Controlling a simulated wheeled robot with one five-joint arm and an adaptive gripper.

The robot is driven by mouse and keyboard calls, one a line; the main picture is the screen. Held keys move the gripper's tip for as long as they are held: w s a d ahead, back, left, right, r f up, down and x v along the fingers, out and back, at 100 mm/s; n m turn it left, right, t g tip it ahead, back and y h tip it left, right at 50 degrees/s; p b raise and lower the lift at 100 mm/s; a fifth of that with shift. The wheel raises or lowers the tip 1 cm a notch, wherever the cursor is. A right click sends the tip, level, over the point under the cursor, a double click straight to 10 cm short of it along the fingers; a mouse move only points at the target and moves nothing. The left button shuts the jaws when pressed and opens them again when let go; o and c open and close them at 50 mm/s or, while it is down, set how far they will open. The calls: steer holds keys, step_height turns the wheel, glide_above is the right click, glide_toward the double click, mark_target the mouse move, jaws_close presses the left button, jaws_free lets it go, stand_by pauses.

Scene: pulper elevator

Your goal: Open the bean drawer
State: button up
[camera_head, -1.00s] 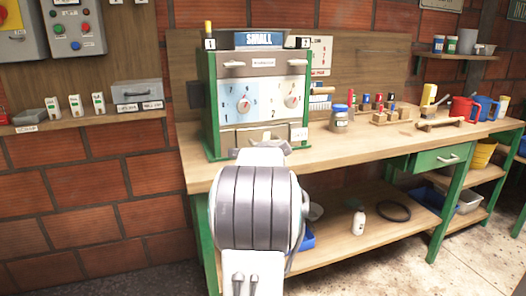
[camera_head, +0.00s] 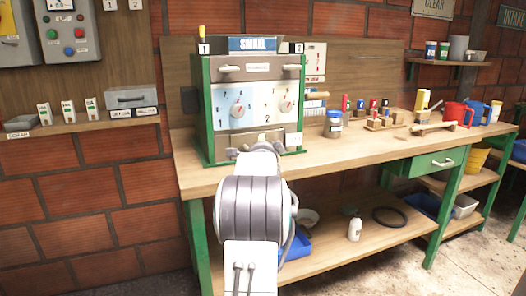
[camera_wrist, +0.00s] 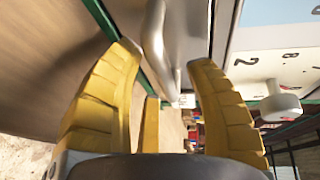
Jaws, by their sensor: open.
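The machine marked SMALL (camera_head: 203,110) stands on the workbench, with a green frame and two dials on its front. Its lower front panel (camera_head: 222,141) is partly hidden behind my gripper; a drawer there looks shut. My gripper (camera_head: 258,148) is in front of this panel. In the wrist view, my gripper (camera_wrist: 165,58) shows open yellow fingers. A grey metal handle (camera_wrist: 176,48) lies between and just beyond the fingertips. I cannot tell whether a finger touches it. A white dial knob (camera_wrist: 280,101) is to the right of the fingers.
A glass jar (camera_head: 333,124) and a wooden block rack (camera_head: 378,122) stand on the workbench (camera_head: 345,150) right of the machine. A shelf (camera_head: 80,125) with small switches is on the brick wall at left. The bench front between machine and green drawer (camera_head: 436,162) is clear.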

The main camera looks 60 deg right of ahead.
jaws_close()
stand_by(0.3)
